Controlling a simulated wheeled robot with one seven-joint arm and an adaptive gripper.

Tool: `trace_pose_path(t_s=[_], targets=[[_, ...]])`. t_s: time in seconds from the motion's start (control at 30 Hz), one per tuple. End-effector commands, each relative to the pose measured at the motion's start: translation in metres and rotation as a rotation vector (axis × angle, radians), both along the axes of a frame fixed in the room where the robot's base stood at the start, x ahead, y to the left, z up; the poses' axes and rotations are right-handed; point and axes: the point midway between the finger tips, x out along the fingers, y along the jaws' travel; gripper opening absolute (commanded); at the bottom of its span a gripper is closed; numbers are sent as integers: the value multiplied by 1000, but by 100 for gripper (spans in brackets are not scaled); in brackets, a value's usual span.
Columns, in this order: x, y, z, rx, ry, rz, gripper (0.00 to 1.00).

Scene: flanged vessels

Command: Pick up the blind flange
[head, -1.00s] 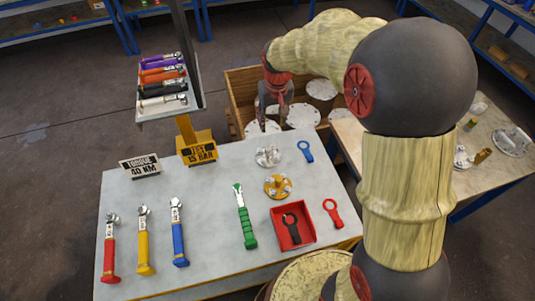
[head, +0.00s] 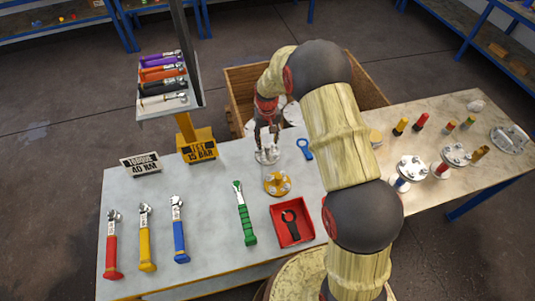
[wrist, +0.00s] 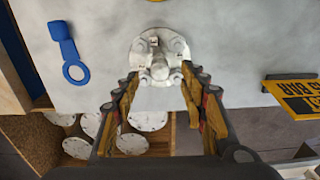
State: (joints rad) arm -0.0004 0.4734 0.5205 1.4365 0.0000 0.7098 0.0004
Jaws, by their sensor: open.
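A white flange (head: 267,156) with a raised centre post and several bolt bosses sits on the grey table (head: 215,225) near its back edge. It fits the blind flange, though I cannot confirm the name. It also shows in the wrist view (wrist: 160,58), ahead of and partly between the fingertips. My gripper (head: 266,138) is just above it, pointing down, with its fingers apart and nothing held. In the wrist view, my gripper (wrist: 160,80) has one finger on each side of the post; contact is not visible. A yellow flange (head: 277,184) lies nearer on the table.
A blue ring tool (head: 305,149) lies right of the flange. A wooden crate (head: 238,88) with flat white discs (wrist: 148,120) stands behind. A yellow sign block (head: 197,147) is left. A red tray (head: 292,235) and several wrenches are nearer. Flanged parts stand on the right table (head: 468,104).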

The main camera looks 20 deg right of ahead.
Motion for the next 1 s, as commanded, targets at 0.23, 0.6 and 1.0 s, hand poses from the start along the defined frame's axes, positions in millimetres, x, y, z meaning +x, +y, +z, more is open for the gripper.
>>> trace_pose_path(t_s=[0.23, 0.6, 1.0], targets=[[-3, 0, -37, 0, 3, 0, 43], [-3, 0, -40, 0, 1, 0, 37], [-3, 0, -40, 0, 1, 0, 14]])
